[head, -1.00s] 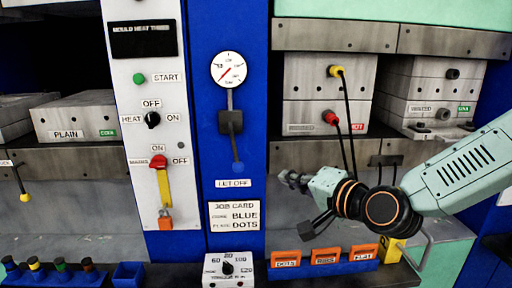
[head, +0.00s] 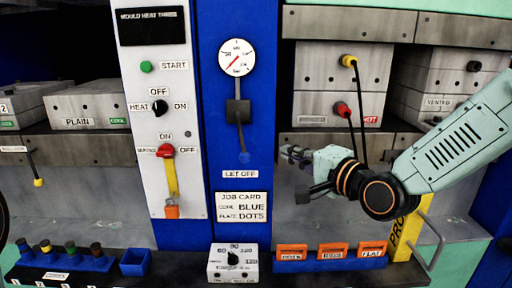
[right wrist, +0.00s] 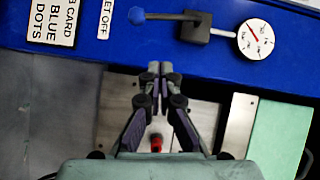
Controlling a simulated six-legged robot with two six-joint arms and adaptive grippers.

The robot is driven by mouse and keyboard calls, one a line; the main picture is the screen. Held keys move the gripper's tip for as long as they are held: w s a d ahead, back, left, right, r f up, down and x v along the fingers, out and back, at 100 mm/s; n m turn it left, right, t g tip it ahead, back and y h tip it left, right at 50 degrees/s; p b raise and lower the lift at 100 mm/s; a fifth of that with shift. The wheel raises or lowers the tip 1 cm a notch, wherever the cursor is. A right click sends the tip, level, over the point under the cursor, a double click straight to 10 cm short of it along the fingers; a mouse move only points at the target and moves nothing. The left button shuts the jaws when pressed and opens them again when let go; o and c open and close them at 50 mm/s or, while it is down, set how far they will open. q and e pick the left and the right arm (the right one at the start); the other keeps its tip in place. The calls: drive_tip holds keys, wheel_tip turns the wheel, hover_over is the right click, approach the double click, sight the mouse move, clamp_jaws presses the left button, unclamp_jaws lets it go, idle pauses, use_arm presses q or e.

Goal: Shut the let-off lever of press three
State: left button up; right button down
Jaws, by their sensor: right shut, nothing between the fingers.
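The let-off lever (head: 241,138) is on the blue panel in the head view, below the round gauge (head: 237,57). It hangs down from a dark valve block (head: 238,111) to a blue knob, roughly in line with the gauge stem, above the LET OFF label (head: 240,174). In the right wrist view the blue knob (right wrist: 138,15) is at the top, beyond the fingers. My right gripper (head: 287,152) is shut and empty, to the right of the knob and apart from it. It also shows in the right wrist view (right wrist: 158,68). My left gripper is not in view.
The white control panel (head: 158,80) with a red-handled switch (head: 166,151) stands left of the lever. Mould blocks (head: 325,80) with a red and a yellow plug sit behind my right arm. A dial box (head: 233,264) and orange tags (head: 331,250) stand below.

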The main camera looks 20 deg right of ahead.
sight(243, 144)
drive_tip(key=w+a+f, duration=0.1)
drive_tip(key=w+a, duration=0.4)
drive_tip(key=w, duration=0.3)
drive_tip(key=shift+w+a, duration=0.25)
drive_tip(key=shift+w, duration=0.15)
drive_tip(key=shift+w, duration=0.1)
drive_tip(key=shift+a+f, duration=0.1)
drive_tip(key=shift+w+a+f+m+t, duration=0.1)
drive_tip(key=shift+w+a+m+t, duration=0.1)
drive_tip(key=shift+a, duration=0.25)
drive_tip(key=shift+w+a+f+m+t, duration=0.1)
drive_tip(key=shift+a+m, duration=0.1)
drive_tip(key=shift+a, duration=0.2)
drive_tip(key=shift+s+d, duration=0.1)
drive_tip(key=shift+d, duration=0.05)
